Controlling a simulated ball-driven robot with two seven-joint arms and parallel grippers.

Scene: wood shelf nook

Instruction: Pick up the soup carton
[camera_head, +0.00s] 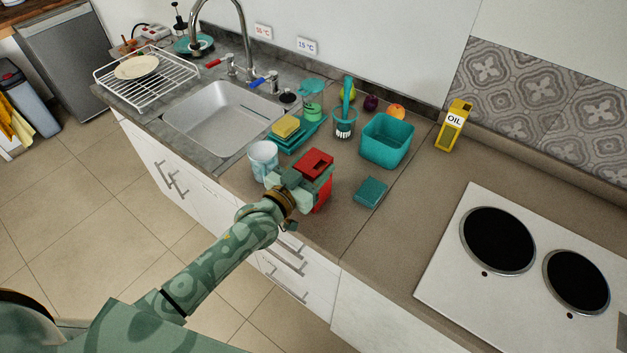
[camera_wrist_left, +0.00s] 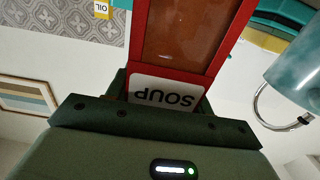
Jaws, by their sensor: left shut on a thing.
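The soup carton (camera_head: 316,162) is red and boxy and is at the front of the counter, just right of a white-blue mug. My left gripper (camera_head: 303,184) is shut on it from the front left, with its fingers across the carton's sides. In the left wrist view the carton (camera_wrist_left: 185,35) shows a red frame, a brown panel and an upside-down "SOUP" label between the jaws of the gripper (camera_wrist_left: 163,105). I cannot tell whether its base touches the counter. My right gripper is not in view.
The mug (camera_head: 263,161) stands close left of the carton. The sink (camera_head: 218,118) is at left, the stove (camera_head: 527,262) at right. A yellow oil carton (camera_head: 453,126) stands near the wall.

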